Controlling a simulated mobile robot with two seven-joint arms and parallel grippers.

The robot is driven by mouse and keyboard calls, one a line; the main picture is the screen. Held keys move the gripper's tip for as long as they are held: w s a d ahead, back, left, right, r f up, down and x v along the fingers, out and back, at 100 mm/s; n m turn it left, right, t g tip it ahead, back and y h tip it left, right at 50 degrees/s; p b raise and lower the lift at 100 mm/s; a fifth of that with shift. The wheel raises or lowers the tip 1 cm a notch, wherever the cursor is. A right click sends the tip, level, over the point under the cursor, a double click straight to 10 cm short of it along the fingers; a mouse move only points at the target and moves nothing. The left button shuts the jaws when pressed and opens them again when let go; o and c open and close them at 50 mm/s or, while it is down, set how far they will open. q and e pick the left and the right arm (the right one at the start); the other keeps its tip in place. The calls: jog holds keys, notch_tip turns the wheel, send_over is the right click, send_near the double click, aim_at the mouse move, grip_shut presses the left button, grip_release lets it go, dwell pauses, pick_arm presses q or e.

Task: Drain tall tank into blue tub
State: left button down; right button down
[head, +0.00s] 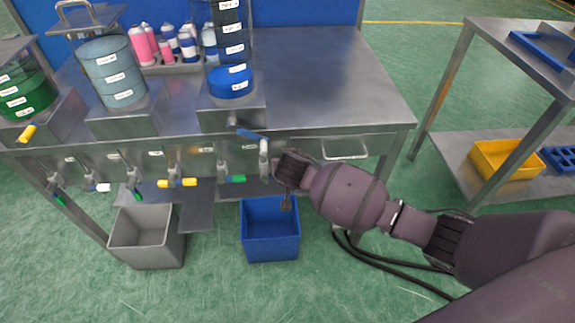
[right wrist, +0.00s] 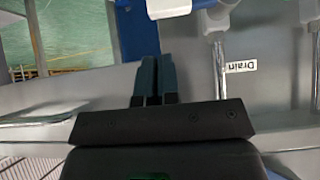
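The tall tank (head: 229,45) is a clear labelled column at the bench's front, with blue liquid (head: 231,82) in its bottom part. A blue-handled lever (head: 250,134) sits at the front below it, beside a white fitting (head: 264,158). The blue tub (head: 270,232) stands on the floor below and looks empty. My right gripper (head: 279,164) is just right of the white fitting; whether they touch is unclear. In the right wrist view its fingers (right wrist: 153,80) are together with nothing seen between them, below a blue and white part (right wrist: 172,8). My left gripper is out of view.
A "Drain" label (right wrist: 240,66) shows beside a metal rod. A grey tub (head: 146,236) stands left of the blue one. Other tanks, with green liquid (head: 25,97) and grey-blue liquid (head: 112,72), stand left. Several coloured valve handles line the bench front. A side table holds a yellow bin (head: 505,160).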

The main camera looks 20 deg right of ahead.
notch_tip(320, 180, down, 4)
jog(key=shift+s+r+b, duration=0.15)
jog(key=shift+b, duration=0.3)
jog(key=shift+d, duration=0.1)
jog(key=shift+f+y, duration=0.25)
jog(key=shift+y, duration=0.05)
